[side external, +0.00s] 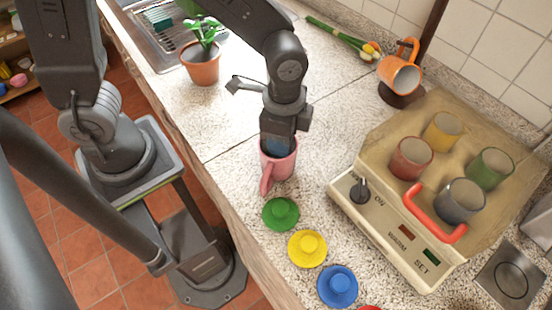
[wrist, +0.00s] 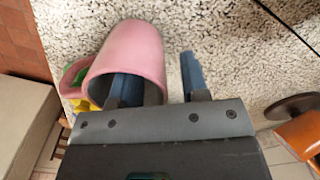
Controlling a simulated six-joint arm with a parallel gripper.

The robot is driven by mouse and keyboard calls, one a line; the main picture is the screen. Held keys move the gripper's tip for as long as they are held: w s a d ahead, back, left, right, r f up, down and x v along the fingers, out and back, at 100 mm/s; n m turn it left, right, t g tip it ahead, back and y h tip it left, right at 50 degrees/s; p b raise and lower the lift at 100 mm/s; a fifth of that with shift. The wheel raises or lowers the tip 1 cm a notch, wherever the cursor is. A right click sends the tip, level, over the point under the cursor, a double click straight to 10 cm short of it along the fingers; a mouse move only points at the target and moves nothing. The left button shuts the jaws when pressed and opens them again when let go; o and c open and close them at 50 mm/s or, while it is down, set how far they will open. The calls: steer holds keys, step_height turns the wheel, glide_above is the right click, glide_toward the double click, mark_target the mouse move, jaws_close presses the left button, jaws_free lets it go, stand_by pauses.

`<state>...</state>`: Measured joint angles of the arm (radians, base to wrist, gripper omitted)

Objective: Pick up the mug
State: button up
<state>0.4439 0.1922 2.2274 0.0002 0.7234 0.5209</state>
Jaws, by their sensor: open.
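A pink mug (side external: 283,168) stands on the speckled counter, directly under my gripper (side external: 277,145), with its handle toward the counter's front edge. In the wrist view the pink mug (wrist: 137,42) shows with its mouth toward the camera. My gripper is open. One blue finger reaches inside the mug's mouth and the other is outside, to the right of its wall, with a gap visible. The mug's wall lies between the two fingers. Whether the fingers touch the mug cannot be told.
Green (side external: 281,213), yellow (side external: 307,248) and blue (side external: 338,286) lids or saucers lie nearby. A warmer (side external: 352,212) with a red handle (side external: 430,216) holds several mugs at right. An orange mug (side external: 399,75) hangs behind. A potted plant (side external: 202,66) and sink (side external: 165,40) are at back left.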

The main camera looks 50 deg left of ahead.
steer(key=shift+f, duration=0.3)
steer(key=shift+c, duration=0.4)
jaws_close()
